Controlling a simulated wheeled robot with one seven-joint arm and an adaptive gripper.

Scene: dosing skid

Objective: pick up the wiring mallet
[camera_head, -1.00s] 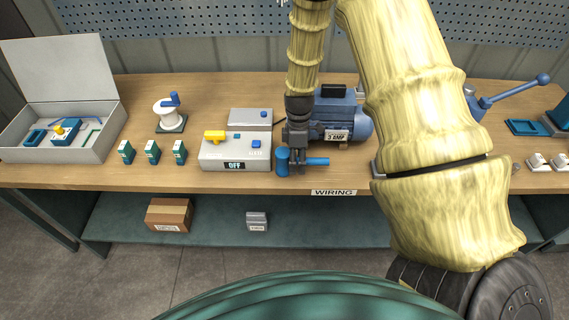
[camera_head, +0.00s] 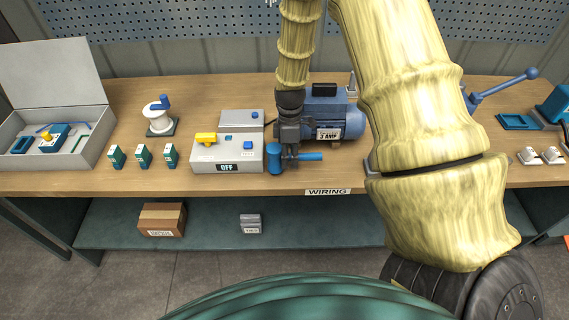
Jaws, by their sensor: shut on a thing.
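The wiring mallet has a blue cylindrical head (camera_head: 274,158) and a blue handle (camera_head: 309,156) pointing right. It is at the front part of the wooden bench, just right of the grey control box and above the WIRING label. My gripper (camera_head: 290,152) comes down from above and is shut on the mallet between head and handle. The gripper hides the middle of the mallet. I cannot tell whether the mallet touches the bench top.
A grey control box (camera_head: 212,158) reading OFF stands close left of the mallet. A blue motor (camera_head: 343,122) stands right behind my gripper. Several small green blocks (camera_head: 144,155), a white spool (camera_head: 158,122) and an open grey case (camera_head: 92,120) are farther left.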

